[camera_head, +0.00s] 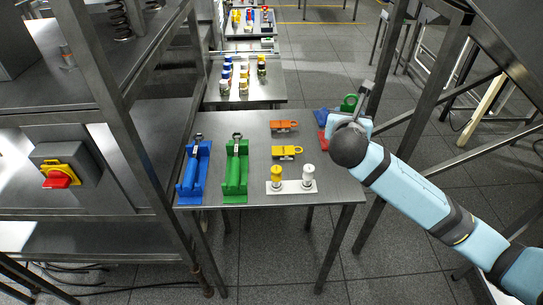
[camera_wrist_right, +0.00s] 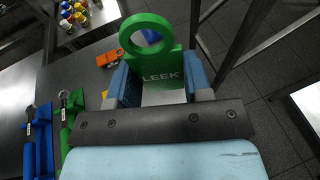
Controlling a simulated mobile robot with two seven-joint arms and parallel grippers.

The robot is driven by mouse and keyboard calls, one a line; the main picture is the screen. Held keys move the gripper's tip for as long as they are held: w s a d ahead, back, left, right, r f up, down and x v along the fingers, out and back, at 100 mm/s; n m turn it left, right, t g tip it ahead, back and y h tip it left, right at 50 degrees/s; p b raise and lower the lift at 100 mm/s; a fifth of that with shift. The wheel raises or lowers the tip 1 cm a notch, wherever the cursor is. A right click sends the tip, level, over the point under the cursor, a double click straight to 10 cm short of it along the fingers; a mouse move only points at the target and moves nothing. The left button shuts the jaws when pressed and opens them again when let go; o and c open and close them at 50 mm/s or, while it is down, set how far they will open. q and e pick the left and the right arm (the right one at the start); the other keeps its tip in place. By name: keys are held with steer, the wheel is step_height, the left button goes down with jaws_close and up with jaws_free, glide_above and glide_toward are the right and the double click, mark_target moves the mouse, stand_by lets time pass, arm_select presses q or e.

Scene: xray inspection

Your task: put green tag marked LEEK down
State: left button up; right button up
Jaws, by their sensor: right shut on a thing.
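The green tag marked LEEK (camera_wrist_right: 161,75) is between the fingers of my right gripper (camera_wrist_right: 160,84) in the right wrist view. Its ring points away from the gripper, and its lettering faces the camera. In the head view the green tag (camera_head: 349,103) shows at the tip of my right arm, by the table's right edge. My right gripper (camera_head: 355,110) is shut on it. The gripper's own links partly hide it there. I cannot tell whether the tag touches the table. My left gripper is not in view.
The metal table (camera_head: 240,217) holds a blue fixture (camera_head: 193,172), a green fixture (camera_head: 235,172), an orange tag (camera_head: 284,124), a yellow tag (camera_head: 287,151) and a white plate (camera_head: 291,187) with two posts. A red piece (camera_head: 322,139) lies near the gripper. A metal frame stands at right.

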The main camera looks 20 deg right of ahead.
steer(key=shift+m+g+h, duration=0.3)
steer(key=shift+m+h, duration=0.3)
steer(key=shift+h, duration=0.1)
steer(key=f, duration=0.5)
steer(key=d+f, duration=0.1)
steer(key=f, duration=0.8)
steer(key=shift+w+d+f+b, duration=0.2)
steer(key=shift+d+f+b, duration=0.15)
steer(key=shift+f, duration=2.65)
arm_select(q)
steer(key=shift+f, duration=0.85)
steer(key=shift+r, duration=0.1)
arm_select(e)
steer(key=o, duration=1)
steer(key=shift+f, duration=0.1)
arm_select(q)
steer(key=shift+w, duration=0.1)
